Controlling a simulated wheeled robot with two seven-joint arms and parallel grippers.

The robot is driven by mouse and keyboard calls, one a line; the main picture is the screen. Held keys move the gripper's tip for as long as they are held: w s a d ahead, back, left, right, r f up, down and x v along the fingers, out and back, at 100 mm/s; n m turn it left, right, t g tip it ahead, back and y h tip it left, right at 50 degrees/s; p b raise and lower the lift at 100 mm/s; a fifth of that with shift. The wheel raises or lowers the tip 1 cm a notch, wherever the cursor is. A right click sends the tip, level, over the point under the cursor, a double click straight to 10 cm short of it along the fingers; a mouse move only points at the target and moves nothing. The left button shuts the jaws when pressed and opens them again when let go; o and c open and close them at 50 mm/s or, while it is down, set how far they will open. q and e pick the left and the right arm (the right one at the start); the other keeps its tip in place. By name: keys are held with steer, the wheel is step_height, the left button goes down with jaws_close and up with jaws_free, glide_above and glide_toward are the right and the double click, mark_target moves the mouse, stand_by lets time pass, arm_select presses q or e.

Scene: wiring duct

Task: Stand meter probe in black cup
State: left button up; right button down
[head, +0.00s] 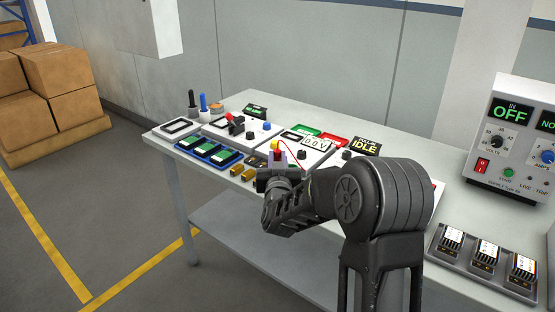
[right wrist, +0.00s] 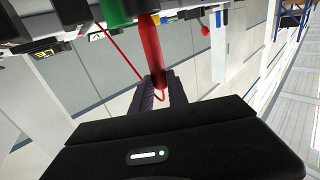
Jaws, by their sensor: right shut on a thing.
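My right gripper (head: 272,172) is over the front part of the bench, and its fingers show in the right wrist view (right wrist: 161,98). They are shut on the red meter probe (right wrist: 153,55), a straight red rod. A thin red lead (right wrist: 122,52) runs from it. In the head view only a small red part of the probe (head: 277,157) shows above the gripper. I cannot tell which is the black cup. My left gripper is not in view.
A meter panel (head: 316,157) reading 0.0 V lies right of the gripper. A white supply unit (head: 497,150) stands at the right, behind a grey rack (head: 481,272). Various panels crowd the bench.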

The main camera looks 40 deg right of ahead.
steer(key=c, duration=1.2)
jaws_free()
steer(key=v, duration=0.7)
steer(key=shift+s+a+b, duration=0.2)
steer(key=shift+s+b, duration=0.15)
steer(key=shift+b, duration=0.1)
